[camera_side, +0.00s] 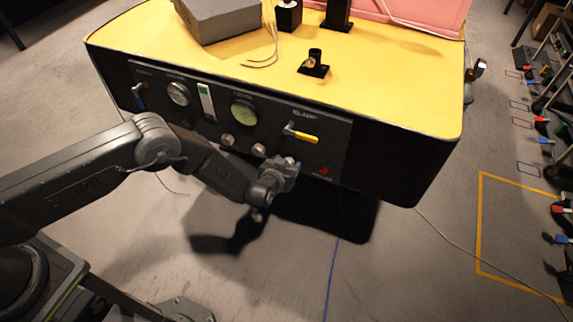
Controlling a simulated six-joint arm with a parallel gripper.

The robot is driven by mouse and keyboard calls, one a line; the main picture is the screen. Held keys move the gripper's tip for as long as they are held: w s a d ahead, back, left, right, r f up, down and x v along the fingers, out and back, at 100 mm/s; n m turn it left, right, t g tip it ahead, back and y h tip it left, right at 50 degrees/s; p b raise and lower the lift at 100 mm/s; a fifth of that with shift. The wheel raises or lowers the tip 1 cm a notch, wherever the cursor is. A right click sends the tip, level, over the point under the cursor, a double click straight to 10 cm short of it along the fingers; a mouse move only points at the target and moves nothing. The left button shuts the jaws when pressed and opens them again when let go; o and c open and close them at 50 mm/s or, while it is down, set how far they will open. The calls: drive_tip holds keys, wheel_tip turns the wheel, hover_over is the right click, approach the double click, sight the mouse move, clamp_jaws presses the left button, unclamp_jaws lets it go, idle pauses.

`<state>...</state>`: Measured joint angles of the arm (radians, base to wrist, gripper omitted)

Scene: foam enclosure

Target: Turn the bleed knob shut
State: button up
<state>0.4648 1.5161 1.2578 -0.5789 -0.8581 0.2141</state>
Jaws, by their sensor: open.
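A black control panel (320,152) forms the front of a yellow-topped bench. Two small grey round knobs sit low on it, a left knob (228,140) and a right knob (259,150). Their labels are too small to read, so I cannot tell which is the bleed knob. My gripper (289,165) is in front of the panel's lower edge, just right of and below the right knob. It is open, though its fingers are small and dark here. I see nothing held in it. It hides part of the panel, and contact with the panel cannot be judged.
A yellow-handled lever (303,136) is above my gripper, and a red button (324,171) is to its right. Two round gauges, the left one (179,93) and a greenish one (244,115), sit higher. A blue lever (138,95) is far left.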

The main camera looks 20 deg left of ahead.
drive_tip(key=c, duration=0.9)
drive_tip(key=shift+m, duration=0.3)
drive_tip(key=shift+d+f+m+t+y, duration=0.1)
drive_tip(key=shift+m+t+y, duration=0.35)
drive_tip(key=shift+m+y, duration=1.05)
drive_tip(key=shift+d+f+m+t+y, duration=0.1)
drive_tip(key=shift+m+t+y, duration=0.45)
drive_tip(key=shift+m, duration=1.75)
drive_tip(key=shift+m+t+y, duration=0.3)
drive_tip(key=shift+m+y, duration=0.95)
drive_tip(key=shift+m, duration=0.65)
